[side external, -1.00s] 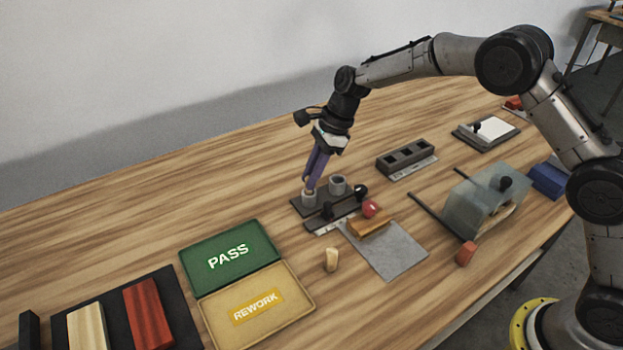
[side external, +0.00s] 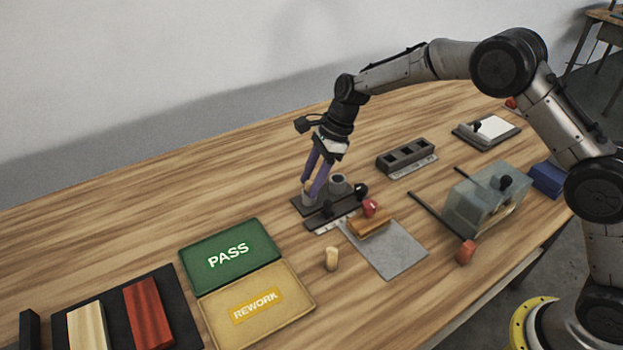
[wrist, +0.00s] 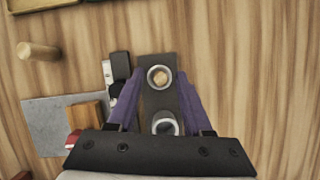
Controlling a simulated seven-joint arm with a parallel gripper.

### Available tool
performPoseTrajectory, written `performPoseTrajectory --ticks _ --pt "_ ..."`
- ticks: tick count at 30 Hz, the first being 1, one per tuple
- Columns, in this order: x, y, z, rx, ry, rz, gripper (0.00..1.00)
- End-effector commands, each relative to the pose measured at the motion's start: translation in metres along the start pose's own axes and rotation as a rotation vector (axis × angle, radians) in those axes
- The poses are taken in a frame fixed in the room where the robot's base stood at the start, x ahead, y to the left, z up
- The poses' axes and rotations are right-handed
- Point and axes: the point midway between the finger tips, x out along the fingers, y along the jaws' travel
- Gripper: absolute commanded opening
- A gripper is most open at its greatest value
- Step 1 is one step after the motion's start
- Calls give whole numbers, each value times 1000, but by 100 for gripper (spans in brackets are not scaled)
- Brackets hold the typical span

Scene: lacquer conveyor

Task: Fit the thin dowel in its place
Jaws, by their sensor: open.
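A thin wooden dowel (wrist: 160,77) sits inside one of two grey round sockets on a dark base plate (wrist: 152,99); only its top end shows in the wrist view. The second socket (wrist: 166,124) looks empty. In the side view the sockets are a left one, partly hidden by my fingers, and a right one (side external: 338,184). My gripper (side external: 311,190) is open, its purple fingers low on either side of the left socket. In the wrist view the fingers stand apart from the dowel. Another wooden dowel (side external: 332,259) stands on the table; it also shows in the wrist view (wrist: 38,51).
A black-and-white slide fixture (side external: 333,212), a red ball (side external: 370,208) and an orange-brown block (side external: 369,227) on a grey mat (side external: 397,257) lie close by. PASS (side external: 215,277) and REWORK (side external: 216,318) trays lie front left. A slotted grey block (side external: 405,156) stands behind right.

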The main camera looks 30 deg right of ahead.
Motion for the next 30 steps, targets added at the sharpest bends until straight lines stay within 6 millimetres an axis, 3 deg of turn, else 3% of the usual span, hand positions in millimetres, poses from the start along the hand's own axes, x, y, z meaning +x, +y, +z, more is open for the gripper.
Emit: performPoseTrajectory --ticks 5,18,24,30 --pt "-17 -1 2 0 -1 -5 50" --pt "-102 -1 1 1 -1 -4 50" --pt "-120 0 1 0 0 -1 50" --pt "-124 0 1 0 0 -1 50"
